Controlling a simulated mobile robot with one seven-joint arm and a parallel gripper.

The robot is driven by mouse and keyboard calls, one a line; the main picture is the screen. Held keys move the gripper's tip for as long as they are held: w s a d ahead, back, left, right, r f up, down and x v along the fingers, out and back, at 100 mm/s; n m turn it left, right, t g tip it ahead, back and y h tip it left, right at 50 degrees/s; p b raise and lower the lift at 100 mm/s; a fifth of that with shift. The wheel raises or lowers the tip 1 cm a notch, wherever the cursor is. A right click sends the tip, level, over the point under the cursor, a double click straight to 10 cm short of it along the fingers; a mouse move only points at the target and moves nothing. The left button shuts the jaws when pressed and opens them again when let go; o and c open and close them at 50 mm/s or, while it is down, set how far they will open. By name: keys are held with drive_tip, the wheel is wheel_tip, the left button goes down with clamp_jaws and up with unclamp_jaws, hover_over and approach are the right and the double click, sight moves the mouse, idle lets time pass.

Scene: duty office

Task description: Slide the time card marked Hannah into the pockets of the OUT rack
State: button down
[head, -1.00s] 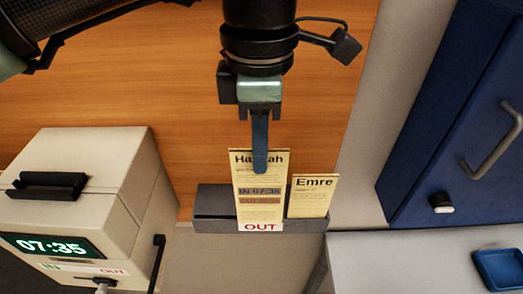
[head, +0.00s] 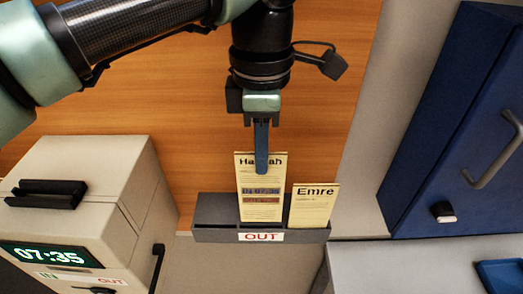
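The cream card marked Hannah (head: 262,205) hangs upright from my gripper (head: 262,165), one finger covering the middle of the name. The card carries a blue IN 07:35 stamp and a reddish OUT stamp. Its lower end is at the dark grey OUT rack (head: 212,210), just above the front wall with the OUT label. I cannot tell how deep it reaches into the pocket. The card marked Emre (head: 314,207) stands in the rack to its right. The rack space to the left of Hannah shows no card.
A beige time clock (head: 80,200) reading 07:35 stands at the left. A blue cabinet (head: 450,120) with a grey handle is at the right, above a pale surface (head: 400,265) with a blue tray (head: 500,275). The wood panel behind the rack is bare.

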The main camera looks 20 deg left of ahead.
drive_tip(key=shift+f+b, duration=1.9)
drive_tip(key=shift+f, duration=1)
drive_tip(key=c, duration=1)
unclamp_jaws()
wheel_tip(320, 180, up, 8)
drive_tip(key=shift+f+b, duration=0.2)
drive_tip(key=shift+b, duration=0.6)
drive_tip(key=shift+s+f, duration=0.1)
